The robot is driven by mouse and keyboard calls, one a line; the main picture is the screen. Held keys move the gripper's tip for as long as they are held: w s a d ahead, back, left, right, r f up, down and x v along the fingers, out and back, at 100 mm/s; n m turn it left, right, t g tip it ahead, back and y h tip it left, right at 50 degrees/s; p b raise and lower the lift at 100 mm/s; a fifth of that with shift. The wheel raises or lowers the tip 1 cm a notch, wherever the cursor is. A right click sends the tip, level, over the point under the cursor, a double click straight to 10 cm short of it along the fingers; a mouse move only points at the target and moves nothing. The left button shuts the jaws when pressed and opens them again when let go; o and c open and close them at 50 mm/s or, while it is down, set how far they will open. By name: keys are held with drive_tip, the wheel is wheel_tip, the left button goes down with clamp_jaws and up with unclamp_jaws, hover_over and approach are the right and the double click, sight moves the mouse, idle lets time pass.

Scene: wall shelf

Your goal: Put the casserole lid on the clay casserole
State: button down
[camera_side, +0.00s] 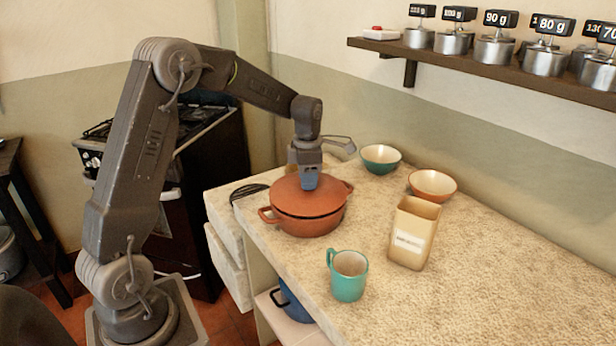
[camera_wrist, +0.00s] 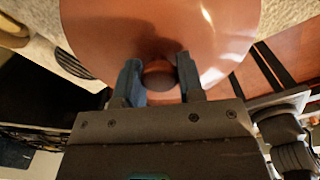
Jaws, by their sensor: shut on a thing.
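The clay casserole (camera_side: 311,226) is a terracotta pot with side handles, standing on the counter. The casserole lid (camera_side: 291,193) is a round terracotta lid lying over the pot's opening; a dark line shows between lid and rim at the front, and I cannot tell whether it is fully seated. My gripper (camera_side: 309,183) points down at the lid's middle. In the wrist view my gripper (camera_wrist: 160,78) has its two fingers on either side of the lid's round knob, shut on it. The lid (camera_wrist: 110,35) fills the upper middle there and hides the pot.
A teal mug (camera_side: 348,283) and a tan labelled canister (camera_side: 411,240) stand on the counter (camera_side: 480,270) in front and to the right. A teal bowl (camera_side: 380,160) and an orange bowl (camera_side: 432,186) sit behind. A wall shelf (camera_side: 470,67) holds several labelled metal pots.

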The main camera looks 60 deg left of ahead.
drive_tip(key=shift+f, duration=0.4)
idle(1.0)
drive_tip(key=shift+c, duration=1.3)
unclamp_jaws()
drive_tip(key=shift+r, duration=3.5)
